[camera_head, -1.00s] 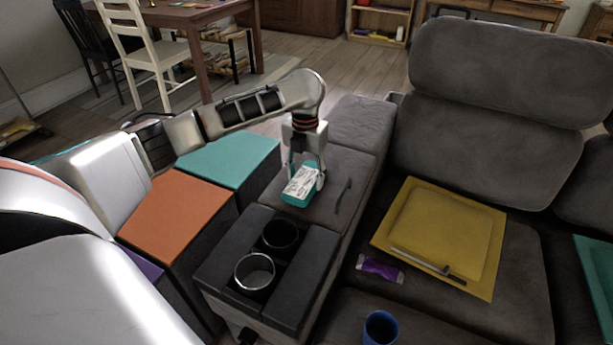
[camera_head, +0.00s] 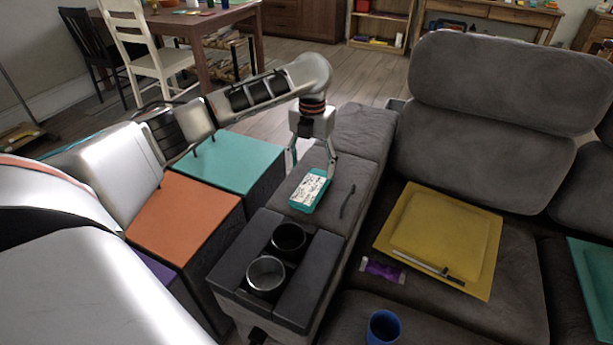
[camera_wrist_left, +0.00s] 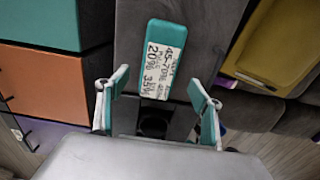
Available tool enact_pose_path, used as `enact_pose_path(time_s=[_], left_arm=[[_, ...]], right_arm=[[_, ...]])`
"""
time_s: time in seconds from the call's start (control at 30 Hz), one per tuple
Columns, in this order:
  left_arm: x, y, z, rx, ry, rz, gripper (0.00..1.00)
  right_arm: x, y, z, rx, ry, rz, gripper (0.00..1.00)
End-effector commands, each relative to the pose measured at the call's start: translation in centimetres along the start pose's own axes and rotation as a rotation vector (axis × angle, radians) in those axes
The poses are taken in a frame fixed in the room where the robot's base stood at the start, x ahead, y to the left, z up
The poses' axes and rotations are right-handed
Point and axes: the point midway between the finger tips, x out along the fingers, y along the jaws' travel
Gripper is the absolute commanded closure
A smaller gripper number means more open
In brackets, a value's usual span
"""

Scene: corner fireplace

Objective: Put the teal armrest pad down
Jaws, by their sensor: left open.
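The teal pad (camera_head: 308,190), with a white label of black handwriting, lies flat on the grey armrest (camera_head: 285,200) of the sofa. The pad also shows in the left wrist view (camera_wrist_left: 164,60), label up. My left gripper (camera_head: 311,163) is open, with its fingers pointing down just above the far end of the pad. In the left wrist view its teal-lined fingertips (camera_wrist_left: 158,78) are spread wider than the pad, which lies beyond them and apart from them. My right gripper is not in view.
A dark thin handle-like strip (camera_head: 347,201) lies right of the pad. Two cup holders (camera_head: 266,273) are nearer me. A yellow tray (camera_head: 490,235) and a purple packet (camera_head: 383,270) lie on the seat, with a blue cup (camera_head: 383,327) nearby. Teal-topped (camera_head: 232,162) and orange-topped (camera_head: 180,218) boxes stand left.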

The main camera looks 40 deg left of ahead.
Motion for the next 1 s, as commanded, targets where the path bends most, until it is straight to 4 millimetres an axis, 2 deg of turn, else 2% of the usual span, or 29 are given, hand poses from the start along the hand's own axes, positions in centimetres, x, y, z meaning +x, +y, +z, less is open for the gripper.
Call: enact_pose_path(time_s=[0.03, 0.2, 0.3, 1.0], left_arm=[[-2.1, -0.1, 0.1, 0.001, -0.012, -0.002, 0.34], [-4.4, -0.1, 0.1, 0.001, -0.007, -0.001, 0.34], [-5.1, -0.1, 0.0, 0.000, -0.002, -0.002, 0.34], [-5.5, -0.1, 0.0, 0.001, 0.000, 0.000, 0.34]], right_arm=[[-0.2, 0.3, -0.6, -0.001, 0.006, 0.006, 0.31], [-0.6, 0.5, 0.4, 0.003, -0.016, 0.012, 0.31], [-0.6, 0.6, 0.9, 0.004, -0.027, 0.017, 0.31], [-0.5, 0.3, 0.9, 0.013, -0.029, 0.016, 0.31]])
